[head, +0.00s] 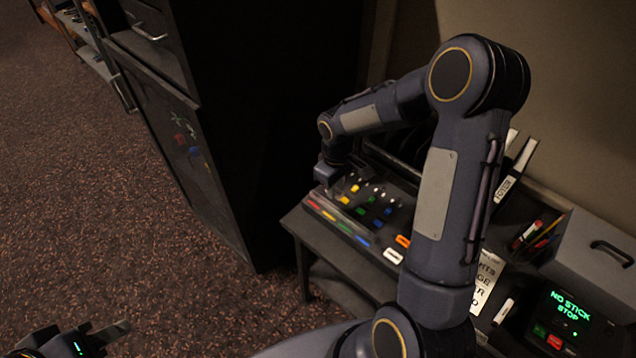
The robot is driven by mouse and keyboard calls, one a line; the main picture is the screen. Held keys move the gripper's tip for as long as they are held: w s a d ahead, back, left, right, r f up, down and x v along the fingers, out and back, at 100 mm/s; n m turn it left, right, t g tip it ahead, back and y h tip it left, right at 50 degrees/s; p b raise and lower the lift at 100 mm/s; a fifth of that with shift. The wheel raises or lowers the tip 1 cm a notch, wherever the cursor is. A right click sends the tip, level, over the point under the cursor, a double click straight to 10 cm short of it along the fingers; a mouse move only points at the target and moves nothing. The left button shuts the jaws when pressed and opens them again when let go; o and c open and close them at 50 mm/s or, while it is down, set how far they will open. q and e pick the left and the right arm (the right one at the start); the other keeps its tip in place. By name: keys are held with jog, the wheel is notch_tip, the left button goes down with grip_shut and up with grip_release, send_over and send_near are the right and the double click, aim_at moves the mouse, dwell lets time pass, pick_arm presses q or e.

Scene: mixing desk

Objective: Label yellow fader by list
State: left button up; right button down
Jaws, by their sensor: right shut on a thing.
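The mixing desk (372,213) has yellow, green, blue and white fader caps, including a yellow one (344,200). A strip with red, yellow (329,216), green and blue sections runs along its front edge. My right gripper (326,181) is at the desk's far left end, near the yellow caps. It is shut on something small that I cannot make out. A paper list (488,279) is partly hidden behind my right arm; only ends of words show. My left gripper (98,335) is low at the bottom left, away from the desk; its jaw opening is unclear.
A dark cabinet (222,195) stands left of the desk. At right are a grey box with a handle (590,258), a screen reading "NO STICK STOP" (570,310), pens (540,236), a binder (512,172) and a marker (506,311). Carpet (110,220) is clear at left.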

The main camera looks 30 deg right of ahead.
aim_at(334, 206)
jog(key=shift+w+f, duration=0.1)
jog(key=shift+f+b, duration=0.5)
jog(key=shift+f, duration=0.05)
jog(key=shift+f+b, duration=0.45)
jog(key=shift+f, duration=0.25)
jog(key=shift+f+b, duration=0.9)
jog(key=shift+f, duration=0.45)
jog(key=shift+f+b, duration=0.3)
jog(key=shift+b, duration=0.25)
jog(key=c, duration=1.3)
grip_release()
jog(key=shift+o, duration=0.2)
